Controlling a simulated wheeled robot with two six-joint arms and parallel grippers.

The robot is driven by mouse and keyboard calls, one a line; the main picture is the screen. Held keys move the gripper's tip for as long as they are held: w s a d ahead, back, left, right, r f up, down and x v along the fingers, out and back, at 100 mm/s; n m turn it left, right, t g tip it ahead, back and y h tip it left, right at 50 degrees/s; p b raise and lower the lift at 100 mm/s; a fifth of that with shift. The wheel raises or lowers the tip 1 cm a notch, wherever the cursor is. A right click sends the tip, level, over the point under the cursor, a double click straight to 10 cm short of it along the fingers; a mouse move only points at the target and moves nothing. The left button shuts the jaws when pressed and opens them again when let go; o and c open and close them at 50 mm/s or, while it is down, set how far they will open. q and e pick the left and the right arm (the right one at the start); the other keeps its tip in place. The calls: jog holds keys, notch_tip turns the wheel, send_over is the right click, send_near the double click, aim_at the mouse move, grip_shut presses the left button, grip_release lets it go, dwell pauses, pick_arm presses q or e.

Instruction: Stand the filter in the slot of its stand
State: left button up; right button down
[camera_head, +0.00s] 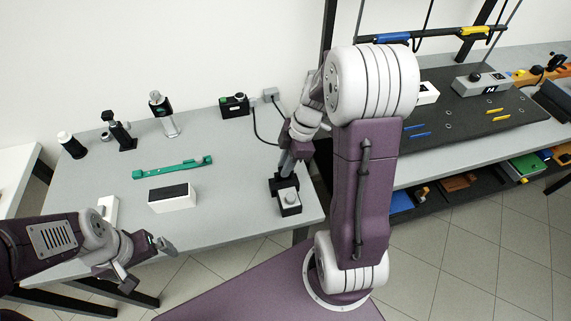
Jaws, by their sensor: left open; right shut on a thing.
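My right gripper (287,168) points down over the right part of the grey table. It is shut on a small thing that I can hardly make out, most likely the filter. Right under it is a small black piece with a pale round top (290,199), near the table's right edge. This may be the stand; its slot is hidden. I cannot tell whether the held thing touches it. My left gripper (150,256) is open and empty, low at the table's front left edge.
A white block with a black top (174,206) and a green bar (172,168) lie mid-table on the grey table (235,218). Dark posts (119,134), a silver-black mount (162,115) and a black box (234,105) with a cable stand behind. A second bench (470,150) is at right.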

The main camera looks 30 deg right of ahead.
jog(key=shift+f+b, duration=0.45)
jog(key=shift+f, duration=0.1)
jog(key=shift+f+b, duration=0.5)
jog(key=c, duration=1.3)
grip_release()
jog(key=shift+o, duration=0.2)
jog(key=w+a+p+v, duration=0.1)
jog(key=p+v, duration=0.4)
jog(key=v, duration=0.8)
jog(key=shift+s, duration=0.35)
jog(key=shift+r, duration=0.15)
jog(key=shift+a, duration=0.1)
